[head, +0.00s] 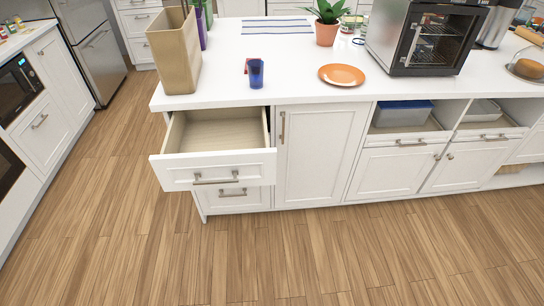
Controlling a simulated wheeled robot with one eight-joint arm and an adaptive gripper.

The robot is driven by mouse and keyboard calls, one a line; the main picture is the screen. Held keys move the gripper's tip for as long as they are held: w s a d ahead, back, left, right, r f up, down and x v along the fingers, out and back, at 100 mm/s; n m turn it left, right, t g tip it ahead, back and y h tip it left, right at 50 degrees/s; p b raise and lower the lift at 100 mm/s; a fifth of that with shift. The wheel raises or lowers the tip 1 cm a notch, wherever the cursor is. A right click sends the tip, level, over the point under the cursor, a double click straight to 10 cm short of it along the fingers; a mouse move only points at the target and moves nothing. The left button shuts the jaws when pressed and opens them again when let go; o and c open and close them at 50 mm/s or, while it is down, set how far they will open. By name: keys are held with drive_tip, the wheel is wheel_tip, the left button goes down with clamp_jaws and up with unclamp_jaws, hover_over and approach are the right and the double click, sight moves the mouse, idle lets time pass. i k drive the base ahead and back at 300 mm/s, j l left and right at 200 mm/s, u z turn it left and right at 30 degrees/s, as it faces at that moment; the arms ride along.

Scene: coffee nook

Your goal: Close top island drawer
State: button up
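The top island drawer (218,170) is at the left end of the white island. It is pulled well out, and its pale wooden inside (215,133) shows empty. A horizontal metal handle (216,180) is on its front. Below it, a second drawer (236,200) with a similar handle looks shut. My gripper is not in view.
The island top (290,85) holds a tan box (175,50), a blue cup (256,73), an orange plate (341,75), a potted plant (327,25) and a glass-door oven (425,38). Open wooden floor (150,240) lies in front. Cabinets with a microwave (17,87) stand left.

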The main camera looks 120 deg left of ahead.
sight(213, 148)
drive_tip(key=k+j+u, duration=0.1)
drive_tip(key=u, duration=4.05)
drive_tip(key=k+l, duration=0.1)
drive_tip(key=l, duration=0.3)
drive_tip(key=k+l, duration=0.1)
drive_tip(key=l, duration=0.3)
drive_tip(key=k+l+u, duration=0.1)
drive_tip(key=l, duration=0.3)
drive_tip(key=i+j+z, duration=0.05)
